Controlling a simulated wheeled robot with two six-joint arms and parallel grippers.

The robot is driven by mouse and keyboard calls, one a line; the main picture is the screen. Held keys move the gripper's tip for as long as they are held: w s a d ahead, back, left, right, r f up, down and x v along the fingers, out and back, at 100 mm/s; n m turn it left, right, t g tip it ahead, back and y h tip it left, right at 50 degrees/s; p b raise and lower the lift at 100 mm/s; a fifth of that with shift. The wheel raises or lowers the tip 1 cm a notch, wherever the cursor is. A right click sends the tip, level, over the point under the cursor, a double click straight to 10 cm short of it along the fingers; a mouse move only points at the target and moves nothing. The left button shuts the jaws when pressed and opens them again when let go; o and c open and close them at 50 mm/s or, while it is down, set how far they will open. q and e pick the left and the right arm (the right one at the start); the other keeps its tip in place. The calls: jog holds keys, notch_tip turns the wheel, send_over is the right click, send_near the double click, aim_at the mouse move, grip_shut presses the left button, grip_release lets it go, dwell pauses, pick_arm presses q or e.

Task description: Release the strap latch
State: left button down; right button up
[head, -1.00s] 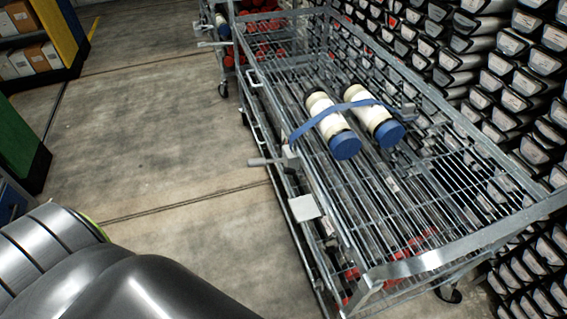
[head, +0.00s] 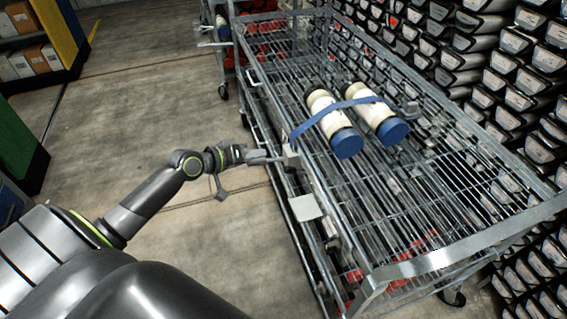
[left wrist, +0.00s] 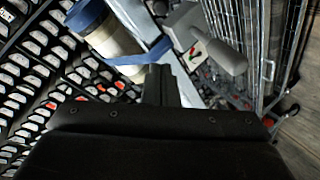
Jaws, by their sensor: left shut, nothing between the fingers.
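A blue strap (head: 318,118) runs across two white core liners (head: 320,104) (head: 371,110) with blue end caps, lying side by side on the wire cart. The grey strap latch (head: 291,156) sits on the cart's left rail with its handle sticking out to the left. In the left wrist view the latch's grey handle (left wrist: 222,57) is near the top, beside a small red and green mark. My left gripper (head: 252,158) is at the handle's outer end in the head view. Its fingers (left wrist: 162,84) are shut and empty, below and left of the handle; contact is unclear. My right gripper is out of view.
The wire cart (head: 440,262) has a flat grey plate (head: 305,207) on its left side, nearer me than the latch. Racks of stacked trays (head: 500,80) stand close behind the cart. Another cart is at the back. Floor on the left is clear.

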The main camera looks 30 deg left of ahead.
aim_at(294, 171)
pick_arm(q)
jog(key=shift+d+r, duration=0.1)
jog(key=shift+r, duration=0.1)
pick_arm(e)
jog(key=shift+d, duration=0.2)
pick_arm(q)
jog(key=shift+w, duration=0.15)
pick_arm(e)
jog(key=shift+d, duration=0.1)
pick_arm(q)
jog(key=x, duration=0.9)
jog(key=shift+w+d, duration=0.2)
jog(key=shift+w, duration=0.05)
jog(key=s+f, duration=0.1)
jog(key=s+d+f+p, duration=0.1)
jog(key=s, duration=0.1)
jog(key=shift+d+f, duration=0.1)
jog(key=shift+d, duration=0.25)
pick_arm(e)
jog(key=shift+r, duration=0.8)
